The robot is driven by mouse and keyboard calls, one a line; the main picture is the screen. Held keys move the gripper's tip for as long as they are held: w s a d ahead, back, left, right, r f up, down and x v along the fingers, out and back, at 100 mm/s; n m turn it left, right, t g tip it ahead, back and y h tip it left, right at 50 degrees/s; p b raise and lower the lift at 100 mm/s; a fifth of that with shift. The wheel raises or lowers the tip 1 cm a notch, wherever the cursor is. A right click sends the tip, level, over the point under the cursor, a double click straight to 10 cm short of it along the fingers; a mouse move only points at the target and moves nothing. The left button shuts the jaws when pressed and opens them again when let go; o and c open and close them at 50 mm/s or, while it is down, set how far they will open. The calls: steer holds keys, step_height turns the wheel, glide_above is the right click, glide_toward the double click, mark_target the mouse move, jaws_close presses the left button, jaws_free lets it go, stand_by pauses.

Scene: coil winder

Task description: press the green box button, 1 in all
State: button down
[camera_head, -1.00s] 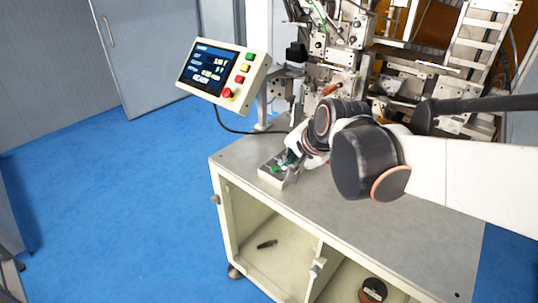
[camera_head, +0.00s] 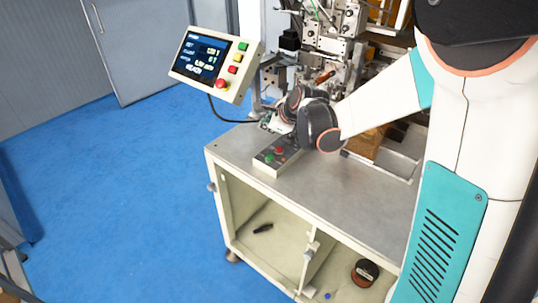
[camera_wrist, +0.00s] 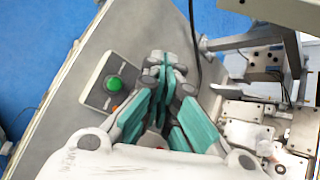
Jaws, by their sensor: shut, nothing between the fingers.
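The button box (camera_head: 270,170) is a low grey box at the near left of the bench top. Its green button (camera_head: 268,158) and a red button (camera_head: 279,150) face up. The wrist view also shows the green button (camera_wrist: 115,88) on the box, left of my gripper (camera_wrist: 163,64). My gripper is shut and empty, and its fingers hide part of the box there. In the head view my gripper (camera_head: 271,124) is behind the box, partly hidden by my wrist. The fingertips look apart from the green button; their height is hard to tell.
A tilted control panel (camera_head: 213,65) with a screen and several coloured buttons stands left of the winder (camera_head: 335,45). The bench top right of the box is clear. Shelves below hold small items.

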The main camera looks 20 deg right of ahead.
mark_target(268, 157)
steer(key=shift+f, duration=0.1)
step_height(268, 157, down, 9)
steer(key=b, duration=0.6)
steer(key=shift+b, duration=0.3)
stand_by(1.1)
steer(key=shift+f+b, duration=0.2)
steer(key=shift+b, duration=0.1)
